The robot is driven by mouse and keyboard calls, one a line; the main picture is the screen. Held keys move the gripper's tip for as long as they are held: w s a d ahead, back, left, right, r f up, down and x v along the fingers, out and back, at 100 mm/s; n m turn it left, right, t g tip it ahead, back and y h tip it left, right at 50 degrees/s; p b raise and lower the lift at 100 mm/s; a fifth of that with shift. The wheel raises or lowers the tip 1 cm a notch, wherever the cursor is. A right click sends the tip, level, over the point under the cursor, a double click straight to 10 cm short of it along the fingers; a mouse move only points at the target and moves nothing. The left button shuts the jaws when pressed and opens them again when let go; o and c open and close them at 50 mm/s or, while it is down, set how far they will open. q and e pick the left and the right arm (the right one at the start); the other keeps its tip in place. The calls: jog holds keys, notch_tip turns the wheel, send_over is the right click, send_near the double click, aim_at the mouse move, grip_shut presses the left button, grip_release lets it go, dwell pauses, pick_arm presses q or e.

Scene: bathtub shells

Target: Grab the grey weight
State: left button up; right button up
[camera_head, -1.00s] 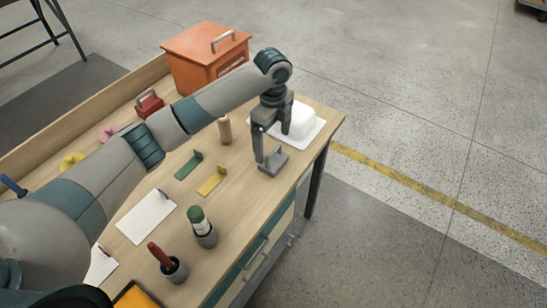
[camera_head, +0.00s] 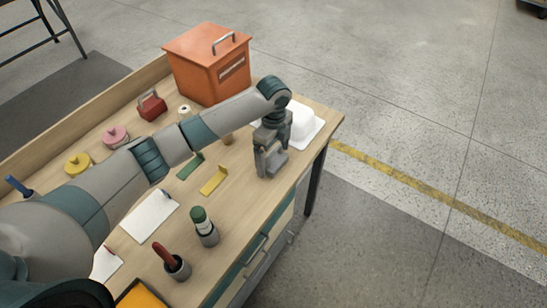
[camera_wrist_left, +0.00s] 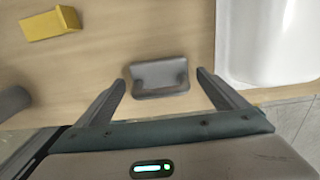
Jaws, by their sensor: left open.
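The grey weight (camera_head: 279,161) stands on the workbench near its right front edge. It is a dark grey block with a handle and also shows in the left wrist view (camera_wrist_left: 160,78). My left gripper (camera_head: 267,166) is lowered over it and partly hides it in the head view. In the left wrist view, the gripper's fingers (camera_wrist_left: 161,82) are spread wide, one on each side of the weight, with gaps between. My right gripper is not in view.
A white tray (camera_wrist_left: 272,40) lies close on the right. A yellow bracket (camera_head: 213,180) and a green bracket (camera_head: 189,166) lie to the left. An orange box (camera_head: 208,62) stands behind. A dark green-topped bottle (camera_head: 203,222) stands toward the front.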

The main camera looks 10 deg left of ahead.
pick_arm(q)
jog(key=shift+f, duration=0.55)
jog(key=c, duration=1.9)
jog(key=shift+w+r, duration=0.1)
jog(key=shift+r, duration=0.05)
jog(key=shift+c, duration=0.6)
jog(key=shift+r, duration=0.15)
